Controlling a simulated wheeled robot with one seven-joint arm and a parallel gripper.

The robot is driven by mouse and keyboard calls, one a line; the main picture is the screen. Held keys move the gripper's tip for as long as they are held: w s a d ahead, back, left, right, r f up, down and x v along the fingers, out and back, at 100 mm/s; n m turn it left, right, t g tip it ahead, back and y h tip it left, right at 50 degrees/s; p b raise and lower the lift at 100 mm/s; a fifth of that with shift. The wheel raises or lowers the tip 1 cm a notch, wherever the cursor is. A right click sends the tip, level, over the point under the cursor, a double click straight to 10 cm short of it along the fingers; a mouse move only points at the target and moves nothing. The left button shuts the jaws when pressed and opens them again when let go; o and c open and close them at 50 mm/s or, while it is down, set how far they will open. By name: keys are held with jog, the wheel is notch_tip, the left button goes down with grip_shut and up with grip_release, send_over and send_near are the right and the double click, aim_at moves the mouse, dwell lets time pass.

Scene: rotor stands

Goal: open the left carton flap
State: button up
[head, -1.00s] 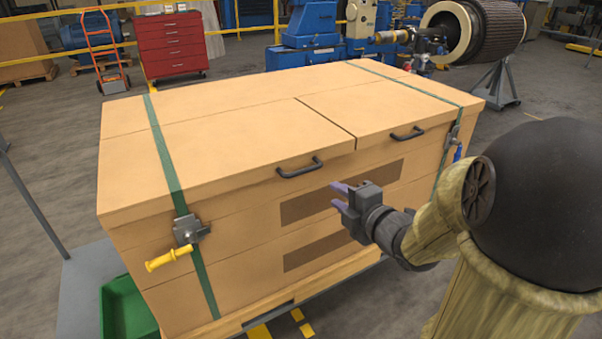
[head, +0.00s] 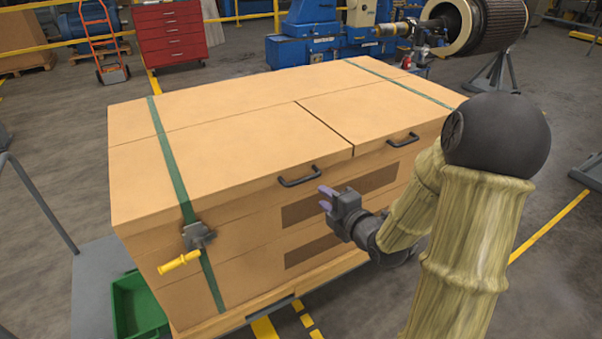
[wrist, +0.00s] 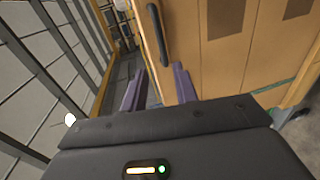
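The large tan carton (head: 240,245) stands in front of me with its top closed. Its left flap (head: 220,150) lies flat and has a dark bar handle (head: 300,178) at the front edge. The handle also shows in the wrist view (wrist: 159,36), ahead of the fingers. A green strap (head: 172,165) crosses the left flap down to a metal buckle (head: 197,236) with a yellow lever (head: 179,262). My gripper (head: 323,198) is open and empty, in front of the carton, just below the handle's right end. In the wrist view its purple fingers (wrist: 159,88) stand apart.
The right flap (head: 375,110) is also closed, with its own handle (head: 402,140) and a second green strap (head: 405,85). A green bin (head: 135,308) sits at the carton's lower left. A grey rail (head: 38,205) stands at left.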

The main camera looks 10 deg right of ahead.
aim_at(302, 182)
jog(key=p+x, duration=0.5)
jog(key=x, duration=0.7)
jog(key=shift+w+a+f, duration=0.2)
jog(key=shift+w, duration=0.1)
grip_shut()
